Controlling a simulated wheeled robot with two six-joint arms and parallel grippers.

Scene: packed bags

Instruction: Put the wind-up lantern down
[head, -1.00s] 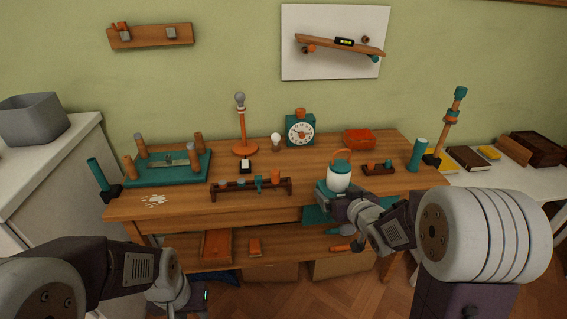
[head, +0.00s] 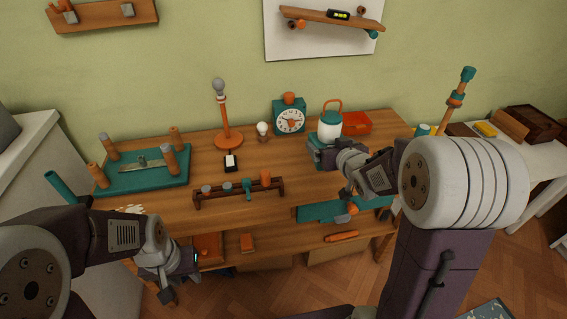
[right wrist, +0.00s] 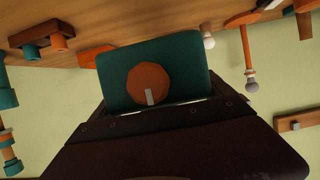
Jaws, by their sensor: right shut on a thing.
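The wind-up lantern (head: 330,120) has a white body, a teal top and base and an arched handle. In the head view it is upright over the back right of the workbench. My right gripper (head: 320,150) is shut on its teal base from the front. In the right wrist view the teal base of the lantern (right wrist: 185,65) with its orange knob fills the space before the jaws. I cannot tell whether the base touches the bench top. My left gripper (head: 180,277) hangs in front of the bench at lower left, apart from the lantern; its jaw opening is unclear.
On the workbench (head: 200,210), a red tray (head: 356,123) stands right of the lantern. The clock (head: 290,118) and a bulb (head: 263,130) are to its left. A wooden rack (head: 230,190) lies at the front. Bare wood shows between rack and clock.

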